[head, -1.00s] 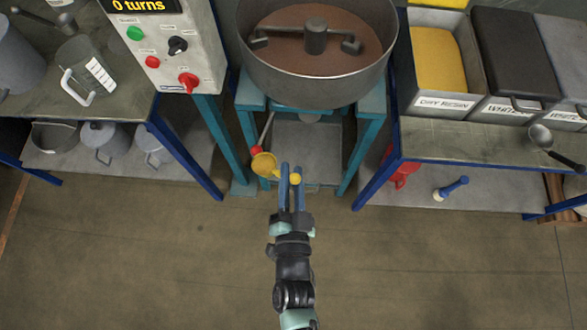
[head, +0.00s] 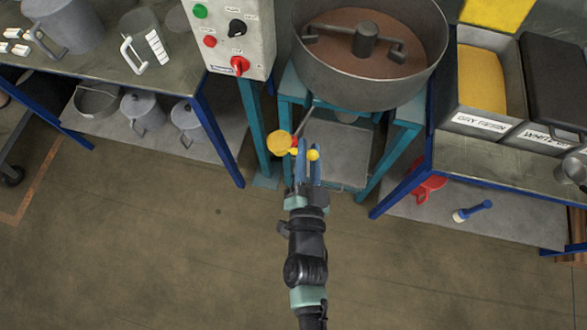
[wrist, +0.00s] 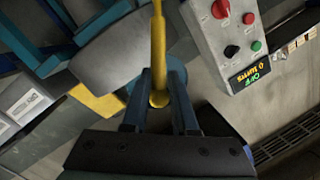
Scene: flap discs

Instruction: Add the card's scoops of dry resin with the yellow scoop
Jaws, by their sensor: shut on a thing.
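The yellow scoop (head: 280,143) is held by my gripper (head: 305,160), in front of the mixer stand. I cannot tell whether the bowl holds anything. The dry resin bin (head: 480,122), labelled and holding yellow material (head: 480,78), stands on the right bench, apart from the scoop. The mixer pan (head: 370,88) holds brown material. No readable card is in view.
A control box (head: 232,45) stands left of the pan; its display (wrist: 250,75) shows in the wrist view. A dark-lidded bin (head: 565,75) is beside the resin bin. Jugs (head: 145,40) stand on the left bench. The floor (head: 180,250) in front is clear.

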